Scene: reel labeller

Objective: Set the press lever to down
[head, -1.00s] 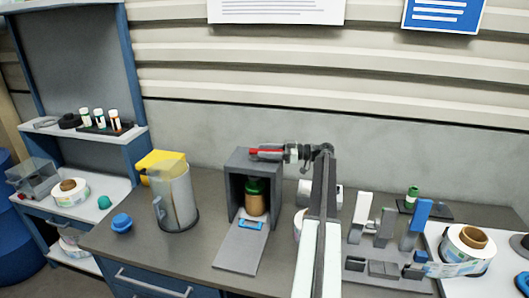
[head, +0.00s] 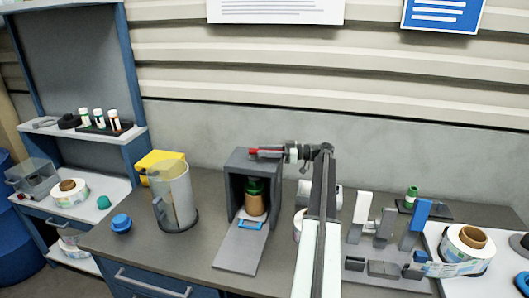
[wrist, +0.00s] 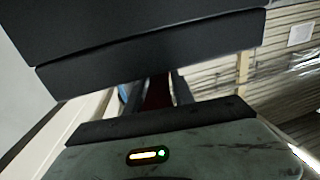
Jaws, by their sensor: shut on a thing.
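A grey press box (head: 240,165) with an open front stands on the bench. A brown jar with a green lid (head: 255,195) stands inside it. A red lever (head: 266,151) shows at the top of the box and lies about level. My gripper (head: 262,154) is at the top of the box, shut on the red lever. In the wrist view a dark red piece (wrist: 157,92) shows between my gripper's dark jaws (wrist: 155,95). The jaws and arm hide most of the lever, and its pivot cannot be made out.
A clear jug (head: 174,198) and a blue cap (head: 121,223) stand to the left. A grey ramp (head: 240,257) slopes from the box. Right of my arm are upright grey and blue parts (head: 385,225) and a label reel (head: 466,250).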

